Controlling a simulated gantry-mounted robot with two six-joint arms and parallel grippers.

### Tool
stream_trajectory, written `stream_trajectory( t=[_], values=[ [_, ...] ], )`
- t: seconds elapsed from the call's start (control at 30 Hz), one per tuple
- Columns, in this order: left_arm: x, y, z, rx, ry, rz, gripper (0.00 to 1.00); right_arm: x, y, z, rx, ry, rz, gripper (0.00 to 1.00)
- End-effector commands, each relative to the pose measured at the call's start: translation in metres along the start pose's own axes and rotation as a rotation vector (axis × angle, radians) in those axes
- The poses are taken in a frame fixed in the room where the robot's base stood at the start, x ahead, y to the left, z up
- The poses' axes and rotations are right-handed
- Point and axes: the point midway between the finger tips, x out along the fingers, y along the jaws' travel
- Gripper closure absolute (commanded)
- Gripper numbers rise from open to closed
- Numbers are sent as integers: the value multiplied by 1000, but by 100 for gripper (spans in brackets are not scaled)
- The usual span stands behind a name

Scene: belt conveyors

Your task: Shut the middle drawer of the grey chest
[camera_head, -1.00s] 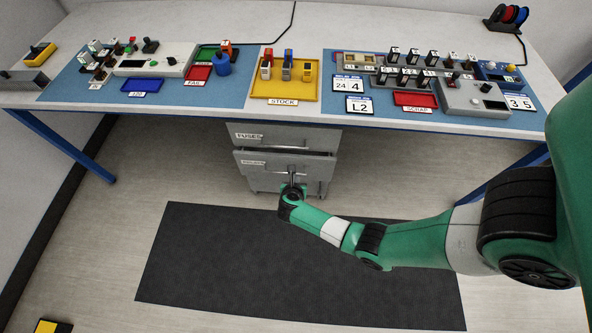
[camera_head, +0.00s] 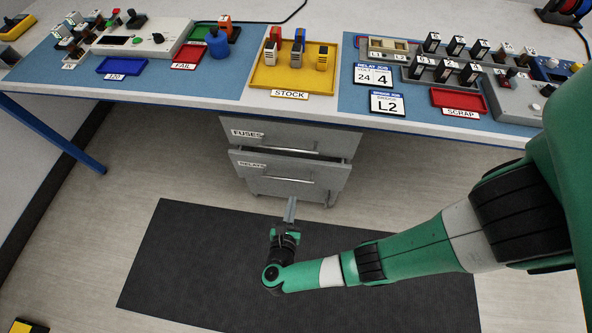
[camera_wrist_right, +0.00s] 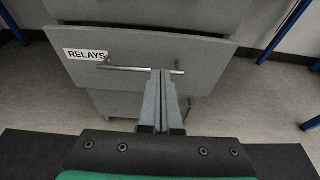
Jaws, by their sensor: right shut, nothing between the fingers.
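The grey chest (camera_head: 256,185) stands under the bench. Its middle drawer (camera_head: 322,174), labelled RELAYS, sticks out a little, with a dark gap above its front and a bar handle across it. The drawer front (camera_wrist_right: 205,55) and handle (camera_wrist_right: 125,68) also show in the right wrist view. My right gripper (camera_head: 291,202) is shut and empty, its fingers pointing at the drawer front. In the head view its tips lie just below and in front of the handle; in the wrist view (camera_wrist_right: 164,75) they overlap the handle's right part. My left gripper is out of view.
The FUSES drawer (camera_head: 300,137) above looks closed. The bench top (camera_head: 330,112) overhangs the chest and carries trays and devices. A dark mat (camera_head: 200,250) covers the floor in front. A blue bench leg (camera_head: 50,132) stands at left, with free floor between.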

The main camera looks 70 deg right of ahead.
Motion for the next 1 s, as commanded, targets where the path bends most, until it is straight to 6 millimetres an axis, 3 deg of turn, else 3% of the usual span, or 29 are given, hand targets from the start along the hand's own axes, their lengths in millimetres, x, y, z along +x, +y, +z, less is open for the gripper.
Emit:
stream_trajectory(
  t=[0.27,0.7,1.0],
  values=[
    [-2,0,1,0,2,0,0,9,1,-1,-3,3,6,100],
    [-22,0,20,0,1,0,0,99,1,-4,0,3,1,100],
    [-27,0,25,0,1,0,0,134,2,10,-2,3,6,100]
  ],
)
